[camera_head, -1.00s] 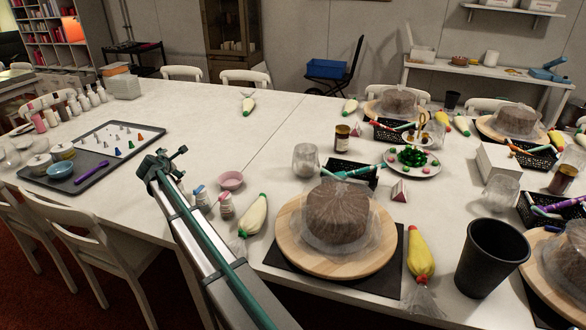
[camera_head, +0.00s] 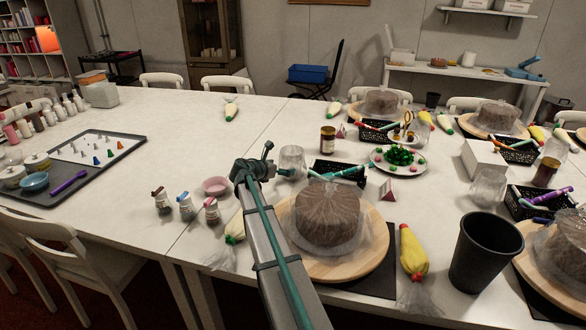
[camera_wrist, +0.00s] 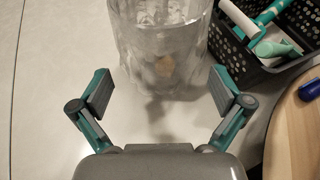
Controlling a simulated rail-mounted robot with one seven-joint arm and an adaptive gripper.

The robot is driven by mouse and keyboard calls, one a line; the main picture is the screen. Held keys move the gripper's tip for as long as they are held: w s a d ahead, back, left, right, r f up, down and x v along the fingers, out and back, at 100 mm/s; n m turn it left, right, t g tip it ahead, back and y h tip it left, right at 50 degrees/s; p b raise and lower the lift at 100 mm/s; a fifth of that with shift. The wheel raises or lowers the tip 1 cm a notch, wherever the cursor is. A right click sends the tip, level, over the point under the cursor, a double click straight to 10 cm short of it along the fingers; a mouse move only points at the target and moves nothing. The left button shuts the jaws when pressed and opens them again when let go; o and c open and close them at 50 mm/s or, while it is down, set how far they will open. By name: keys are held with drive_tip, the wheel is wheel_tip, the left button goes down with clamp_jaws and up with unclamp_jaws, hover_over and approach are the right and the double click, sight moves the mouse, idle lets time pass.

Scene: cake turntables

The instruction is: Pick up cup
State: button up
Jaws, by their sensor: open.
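A clear cup (camera_head: 293,157) stands upright on the white table, just beyond my gripper. It also shows in the wrist view (camera_wrist: 160,45), at the top between the finger lines, with a small tan patch visible through it. My gripper (camera_wrist: 163,92) is open and empty, its two teal-and-grey fingers spread on either side of the cup's near base. I cannot tell whether the fingertips overlap the cup. In the head view my arm hides part of the gripper.
A black basket (camera_wrist: 268,60) of teal-and-white tubes is close right of the clear cup. A wooden turntable (camera_head: 362,262) with a wrapped cake is right of my arm. A pink bowl (camera_head: 215,186) and small bottles (camera_head: 186,206) are left.

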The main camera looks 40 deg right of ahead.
drive_tip(key=shift+x, duration=3.55)
drive_tip(key=shift+s, duration=0.1)
drive_tip(key=shift+c, duration=0.2)
drive_tip(key=shift+r, duration=0.1)
drive_tip(key=c, duration=1.2)
drive_tip(key=shift+r, duration=0.15)
